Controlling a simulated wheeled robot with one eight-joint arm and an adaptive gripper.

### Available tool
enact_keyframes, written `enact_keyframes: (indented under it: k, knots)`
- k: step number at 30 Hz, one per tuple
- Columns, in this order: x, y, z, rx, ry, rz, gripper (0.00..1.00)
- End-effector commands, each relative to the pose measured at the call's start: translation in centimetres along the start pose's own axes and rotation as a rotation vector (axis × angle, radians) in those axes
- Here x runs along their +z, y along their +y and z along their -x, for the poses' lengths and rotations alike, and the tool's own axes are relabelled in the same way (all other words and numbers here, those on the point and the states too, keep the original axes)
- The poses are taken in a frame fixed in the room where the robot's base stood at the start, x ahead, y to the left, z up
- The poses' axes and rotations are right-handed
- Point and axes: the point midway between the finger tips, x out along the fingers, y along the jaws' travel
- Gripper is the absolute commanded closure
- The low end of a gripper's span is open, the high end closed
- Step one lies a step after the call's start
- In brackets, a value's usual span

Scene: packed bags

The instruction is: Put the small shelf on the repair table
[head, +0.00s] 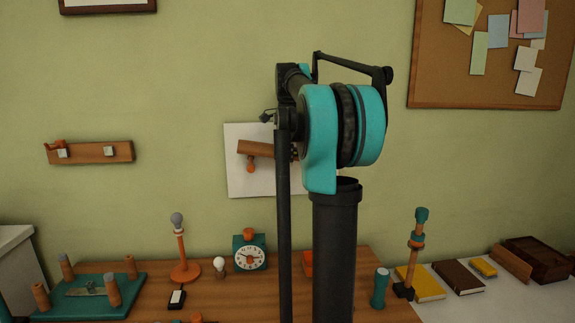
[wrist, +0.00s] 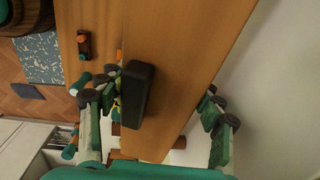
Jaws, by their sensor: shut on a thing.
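The small shelf, a brown wooden board (head: 258,148) with an orange peg under it, shows tilted in front of the white wall panel in the head view, partly behind my arm. In the wrist view the board (wrist: 195,60) fills the middle, between the fingers of my gripper (wrist: 160,83), which is shut on it. My arm hides the gripper in the head view. The repair table appears to be the brown wooden table (head: 235,300) below; my arm covers part of its top.
On the table stand a teal pegged board (head: 75,308), an orange lamp (head: 182,255), a teal clock (head: 249,255) and a teal cylinder (head: 380,288). A white surface with books (head: 458,277) adjoins at right. A wooden rail (head: 90,152) hangs on the wall.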

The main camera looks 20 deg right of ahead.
Motion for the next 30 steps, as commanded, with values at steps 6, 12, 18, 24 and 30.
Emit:
enact_keyframes:
  k: [6,12,18,24,30]
  knots:
    - [0.0,0.3,-2.6,0.000,0.000,0.000,0.94]
    - [0.0,0.3,-2.7,0.000,0.000,0.000,0.94]
    - [0.0,0.3,-3.0,0.000,0.000,0.000,0.94]
    - [0.0,0.3,-3.0,0.000,0.000,0.000,0.16]
    - [0.0,0.3,-3.0,0.000,0.000,0.000,0.13]
